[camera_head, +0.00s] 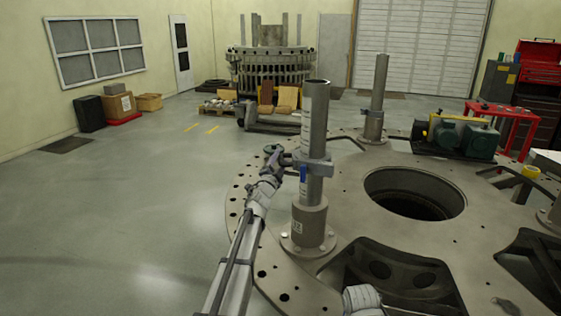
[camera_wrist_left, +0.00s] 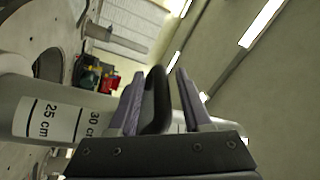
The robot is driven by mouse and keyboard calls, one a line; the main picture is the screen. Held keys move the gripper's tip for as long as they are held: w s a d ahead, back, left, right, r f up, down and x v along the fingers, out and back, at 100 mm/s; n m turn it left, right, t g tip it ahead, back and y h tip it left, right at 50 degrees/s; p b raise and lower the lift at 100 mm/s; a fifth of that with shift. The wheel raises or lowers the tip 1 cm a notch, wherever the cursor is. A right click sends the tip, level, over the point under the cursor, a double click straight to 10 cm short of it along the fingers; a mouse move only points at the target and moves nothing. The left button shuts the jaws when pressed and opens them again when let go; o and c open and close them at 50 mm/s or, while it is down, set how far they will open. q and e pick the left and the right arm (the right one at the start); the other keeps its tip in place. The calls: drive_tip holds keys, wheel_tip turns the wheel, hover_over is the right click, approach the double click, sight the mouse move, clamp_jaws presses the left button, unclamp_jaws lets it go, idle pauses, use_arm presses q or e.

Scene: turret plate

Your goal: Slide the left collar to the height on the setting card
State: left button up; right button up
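The near upright post (camera_head: 313,125) stands on the big round plate and carries a grey collar (camera_head: 316,168) around it at about mid-height, with a blue part just below. The post's printed scale (camera_wrist_left: 52,120) shows 25 cm and 30 cm marks in the left wrist view. My left gripper (camera_head: 275,158) is at the collar's left side. In the left wrist view its two fingers (camera_wrist_left: 160,100) stand apart on either side of a dark handle (camera_wrist_left: 155,98); a gap shows on the right of the handle. I cannot make out a setting card.
The round steel plate (camera_head: 345,200) has a large central hole (camera_head: 415,193) and openings at its front. A second post (camera_head: 378,85) stands behind, near a green motor (camera_head: 470,138). A red table (camera_head: 505,112) is at the right. The floor at left is clear.

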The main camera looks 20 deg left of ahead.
use_arm(q)
drive_tip(key=shift+d, duration=0.2)
drive_tip(key=shift+s, duration=0.15)
drive_tip(key=b+v, duration=0.1)
drive_tip(key=v, duration=0.6)
drive_tip(key=shift+s+b, duration=0.3)
drive_tip(key=shift+f, duration=0.1)
